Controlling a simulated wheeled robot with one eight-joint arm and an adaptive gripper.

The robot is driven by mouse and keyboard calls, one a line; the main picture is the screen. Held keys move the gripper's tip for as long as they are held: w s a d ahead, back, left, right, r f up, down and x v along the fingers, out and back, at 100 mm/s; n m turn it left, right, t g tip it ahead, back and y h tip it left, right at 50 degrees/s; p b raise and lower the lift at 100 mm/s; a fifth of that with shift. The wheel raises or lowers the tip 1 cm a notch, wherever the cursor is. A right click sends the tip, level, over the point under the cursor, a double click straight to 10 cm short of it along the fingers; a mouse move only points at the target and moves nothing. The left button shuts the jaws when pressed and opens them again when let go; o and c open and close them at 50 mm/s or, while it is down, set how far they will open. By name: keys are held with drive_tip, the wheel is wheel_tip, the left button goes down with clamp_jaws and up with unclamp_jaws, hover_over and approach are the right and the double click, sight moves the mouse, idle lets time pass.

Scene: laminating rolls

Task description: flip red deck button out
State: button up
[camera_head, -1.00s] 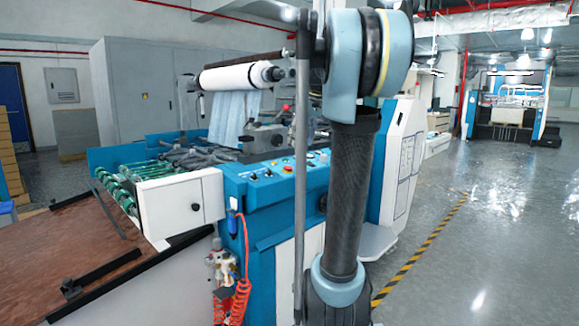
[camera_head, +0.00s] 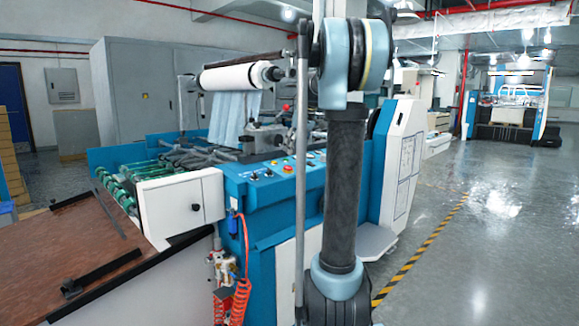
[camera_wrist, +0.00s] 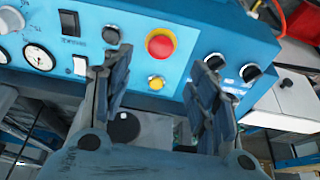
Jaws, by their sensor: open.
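The red deck button (camera_wrist: 160,43) is a round red knob on a yellow collar on the blue control panel. In the wrist view it lies at upper centre, beyond my fingertips and between their lines. It also shows small in the head view (camera_head: 288,169) on the blue deck. My gripper (camera_wrist: 158,90) is open and empty, its two dark fingers apart, and I see no contact with the button. A small yellow button (camera_wrist: 156,82) shows between the fingers. In the head view my gripper is not visible; my arm stands in front of the machine.
Black knobs (camera_wrist: 250,72), a white switch (camera_wrist: 80,66) and a round gauge (camera_wrist: 39,57) flank the button on the panel. A red coiled hose (camera_head: 241,298) hangs at the machine's front. Open floor (camera_head: 480,240) lies to the right.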

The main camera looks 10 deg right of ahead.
sight(290, 167)
drive_tip(key=x, duration=0.8)
drive_tip(key=shift+f, duration=0.15)
